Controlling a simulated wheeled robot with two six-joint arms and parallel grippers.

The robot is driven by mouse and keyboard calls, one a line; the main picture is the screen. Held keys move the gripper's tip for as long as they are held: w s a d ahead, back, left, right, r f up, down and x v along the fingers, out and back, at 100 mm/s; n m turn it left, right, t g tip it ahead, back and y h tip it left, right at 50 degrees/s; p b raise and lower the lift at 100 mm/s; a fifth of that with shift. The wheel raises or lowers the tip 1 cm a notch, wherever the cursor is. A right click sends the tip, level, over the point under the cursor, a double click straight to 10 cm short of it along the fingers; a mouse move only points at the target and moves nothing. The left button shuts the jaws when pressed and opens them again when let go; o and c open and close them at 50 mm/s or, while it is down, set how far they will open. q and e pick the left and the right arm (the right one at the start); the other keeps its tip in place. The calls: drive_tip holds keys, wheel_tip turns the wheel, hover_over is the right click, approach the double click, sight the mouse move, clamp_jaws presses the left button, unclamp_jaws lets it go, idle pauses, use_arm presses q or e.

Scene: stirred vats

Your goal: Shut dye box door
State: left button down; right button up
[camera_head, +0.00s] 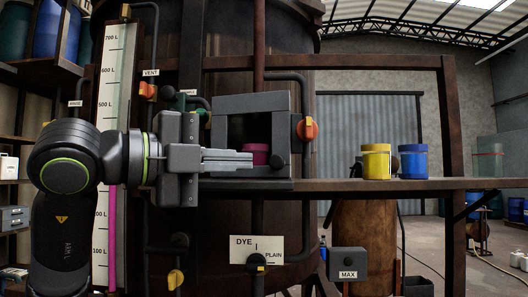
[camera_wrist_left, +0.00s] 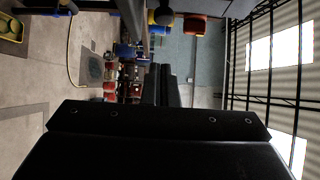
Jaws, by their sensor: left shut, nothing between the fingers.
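The dye box (camera_head: 282,120) is a grey square box on the shelf against the vat. Its front shows a dark opening, with a magenta jar (camera_head: 257,152) partly visible inside. A dark round knob (camera_head: 276,162) shows near its lower right side. I cannot clearly make out the door panel or its hinge side. My left gripper (camera_head: 250,160) reaches in from the left, fingers together and empty, in front of the box's lower part and overlapping the opening in the picture. Whether it touches the box cannot be told. The closed fingers also show in the left wrist view (camera_wrist_left: 160,85).
A yellow jar (camera_head: 376,162) and a blue jar (camera_head: 413,162) stand on the shelf (camera_head: 350,185) to the right. An orange valve handle (camera_head: 308,129) sits just right of the box. The "DYE / PLAIN" sign (camera_head: 245,246) is below. A scale (camera_head: 115,90) stands behind my left arm.

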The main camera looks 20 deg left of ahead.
sight(264, 162)
use_arm(q)
drive_tip(key=w+p, duration=0.1)
drive_tip(key=w, duration=0.1)
drive_tip(key=w+d+p, duration=0.1)
drive_tip(key=w, duration=0.1)
drive_tip(key=w+d+p, duration=0.1)
drive_tip(key=w, duration=0.2)
drive_tip(key=shift+d, duration=0.1)
